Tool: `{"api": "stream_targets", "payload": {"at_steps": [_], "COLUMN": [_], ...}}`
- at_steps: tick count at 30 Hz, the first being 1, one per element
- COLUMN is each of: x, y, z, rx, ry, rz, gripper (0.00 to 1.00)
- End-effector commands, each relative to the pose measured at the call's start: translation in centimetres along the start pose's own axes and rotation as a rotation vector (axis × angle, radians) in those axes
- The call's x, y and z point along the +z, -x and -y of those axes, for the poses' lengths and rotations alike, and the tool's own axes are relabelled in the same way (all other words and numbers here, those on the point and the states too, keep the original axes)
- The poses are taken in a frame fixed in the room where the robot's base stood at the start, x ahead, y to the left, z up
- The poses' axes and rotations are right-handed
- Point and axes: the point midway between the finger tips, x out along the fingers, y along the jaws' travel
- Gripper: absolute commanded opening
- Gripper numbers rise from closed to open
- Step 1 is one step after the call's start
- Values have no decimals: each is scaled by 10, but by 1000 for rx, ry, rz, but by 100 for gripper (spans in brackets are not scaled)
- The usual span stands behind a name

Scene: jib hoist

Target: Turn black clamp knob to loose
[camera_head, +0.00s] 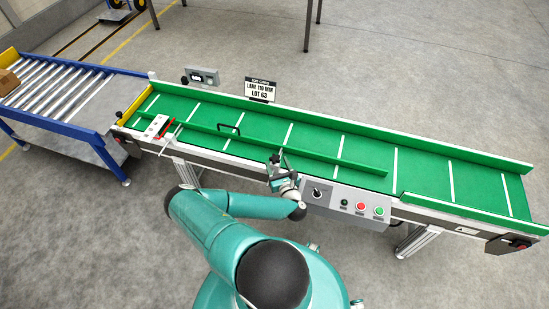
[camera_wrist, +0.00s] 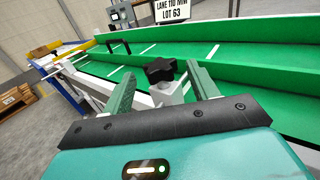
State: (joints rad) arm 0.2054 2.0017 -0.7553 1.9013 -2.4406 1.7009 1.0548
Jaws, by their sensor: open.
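The black clamp knob (camera_wrist: 160,70) is star-shaped and sits on a pale post at the near side of the green conveyor (camera_head: 440,180). In the wrist view it shows between the two green fingers of my gripper (camera_wrist: 161,78), with a gap visible on each side. My gripper is open, and its fingers hold nothing. In the head view my gripper (camera_head: 277,168) is at the conveyor's near edge, around its middle. There the knob is too small and covered to make out clearly. Whether a finger touches it cannot be told.
A green guide rail (camera_head: 330,157) with a black handle (camera_head: 230,127) runs along the belt. A control box (camera_head: 345,202) with a switch and coloured buttons is just right of my gripper. A lot sign (camera_head: 260,88) and a small display (camera_head: 201,77) stand behind. A roller table (camera_head: 60,85) is left.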

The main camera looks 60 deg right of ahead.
Motion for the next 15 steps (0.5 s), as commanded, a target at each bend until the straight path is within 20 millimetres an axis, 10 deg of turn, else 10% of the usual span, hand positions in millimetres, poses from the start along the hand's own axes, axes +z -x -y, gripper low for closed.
{"api": "stream_targets", "payload": {"at_steps": [15], "x": [0], "y": [89], "z": [1], "rx": [-1], "ry": [1], "rz": [0], "gripper": [59]}}
